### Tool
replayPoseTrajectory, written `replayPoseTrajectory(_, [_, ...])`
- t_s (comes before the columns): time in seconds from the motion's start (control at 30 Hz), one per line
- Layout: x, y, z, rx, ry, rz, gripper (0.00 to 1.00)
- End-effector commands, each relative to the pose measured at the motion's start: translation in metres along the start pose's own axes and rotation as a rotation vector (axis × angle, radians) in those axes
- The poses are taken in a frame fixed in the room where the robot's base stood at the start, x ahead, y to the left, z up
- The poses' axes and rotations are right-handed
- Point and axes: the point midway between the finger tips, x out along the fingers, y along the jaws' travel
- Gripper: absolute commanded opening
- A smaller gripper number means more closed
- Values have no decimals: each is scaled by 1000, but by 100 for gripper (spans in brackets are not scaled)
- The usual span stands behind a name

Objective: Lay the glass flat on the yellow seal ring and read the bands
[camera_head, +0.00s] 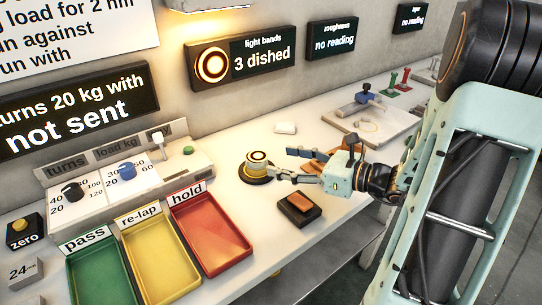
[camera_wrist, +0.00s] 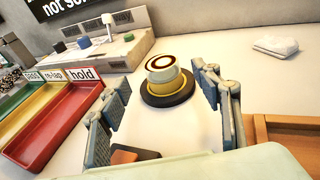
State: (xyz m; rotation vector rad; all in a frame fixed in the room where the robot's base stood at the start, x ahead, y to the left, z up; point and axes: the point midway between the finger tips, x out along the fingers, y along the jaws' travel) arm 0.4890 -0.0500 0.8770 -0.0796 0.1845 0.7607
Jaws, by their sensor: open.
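The glass (camera_head: 258,156) is a pale disc showing dark and light rings. It lies flat on top of the yellow seal ring (camera_head: 257,169), which sits on a round black base on the bench. In the wrist view the glass (camera_wrist: 161,62) caps the yellow seal ring (camera_wrist: 165,81), above the black base (camera_wrist: 168,100). My gripper (camera_head: 281,163) is open, its fingers low over the bench and just right of the stack. In the wrist view the stack shows between and beyond the spread fingers. The light bands display (camera_head: 258,56) reads "3 dished".
Green pass (camera_head: 103,278), yellow re-lap and red hold (camera_head: 213,235) trays lie at the left front. An orange block on a dark pad (camera_head: 299,208) is near the front edge. A wooden tray (camera_wrist: 280,128) is at right. A white cloth (camera_head: 285,128) lies behind.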

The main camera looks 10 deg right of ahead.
Motion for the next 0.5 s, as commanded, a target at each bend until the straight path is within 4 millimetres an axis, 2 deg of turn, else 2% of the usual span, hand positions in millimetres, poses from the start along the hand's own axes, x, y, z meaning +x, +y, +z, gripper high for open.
replayPoseTrajectory(0.03, [-13,-1,2,1,0,-4,58])
replayPoseTrajectory(0.2, [-43,-1,1,1,-1,-2,58])
replayPoseTrajectory(0.33, [-57,0,1,1,-1,-1,58])
replayPoseTrajectory(0.5, [-63,0,0,0,-1,2,58])
